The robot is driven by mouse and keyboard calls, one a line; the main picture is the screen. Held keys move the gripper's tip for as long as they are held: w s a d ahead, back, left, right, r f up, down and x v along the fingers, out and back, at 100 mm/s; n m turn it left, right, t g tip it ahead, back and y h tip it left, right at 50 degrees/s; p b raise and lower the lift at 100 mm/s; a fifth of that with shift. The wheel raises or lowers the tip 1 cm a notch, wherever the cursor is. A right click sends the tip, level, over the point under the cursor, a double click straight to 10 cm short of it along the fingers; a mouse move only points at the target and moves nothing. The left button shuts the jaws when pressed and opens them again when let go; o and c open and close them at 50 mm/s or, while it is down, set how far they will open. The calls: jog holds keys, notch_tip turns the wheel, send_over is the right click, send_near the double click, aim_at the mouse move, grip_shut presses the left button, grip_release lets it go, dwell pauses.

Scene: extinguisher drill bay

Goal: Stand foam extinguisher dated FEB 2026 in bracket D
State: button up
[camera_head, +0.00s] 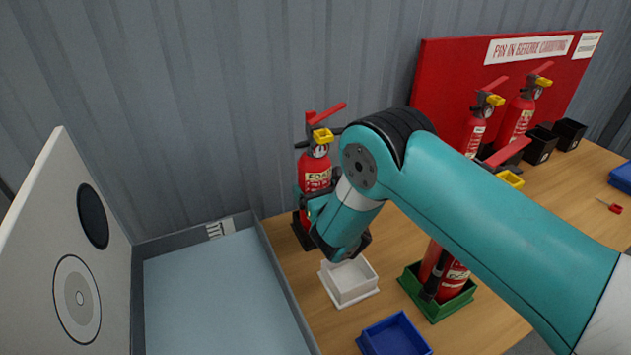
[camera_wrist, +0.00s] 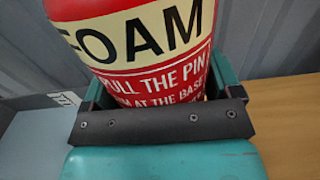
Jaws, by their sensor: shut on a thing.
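A red foam extinguisher (camera_head: 315,172) with a cream FOAM label, red lever and yellow pin tag stands upright at the table's back left, at a dark base (camera_head: 302,233). My gripper (camera_head: 318,212) is shut on its body, low down. The wrist view shows the FOAM label (camera_wrist: 140,30) close up between the gripper's sides (camera_wrist: 158,92). No date is readable on it. Whether its foot rests in the dark base or hangs just above is hidden by my gripper. No bracket letter D can be read in either view.
An empty white bracket (camera_head: 349,281) and blue bracket (camera_head: 394,337) are in front. An extinguisher (camera_head: 448,279) stands in a green bracket (camera_head: 436,307), partly behind my arm. Two more (camera_head: 478,130) (camera_head: 517,118) and black brackets (camera_head: 568,134) are near the red board (camera_head: 445,75). A grey bin (camera_head: 283,285) is left.

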aim_at(314, 171)
jog(key=shift+w+a+r+p, duration=0.1)
jog(key=shift+r+p, duration=1.9)
jog(key=shift+r, duration=0.45)
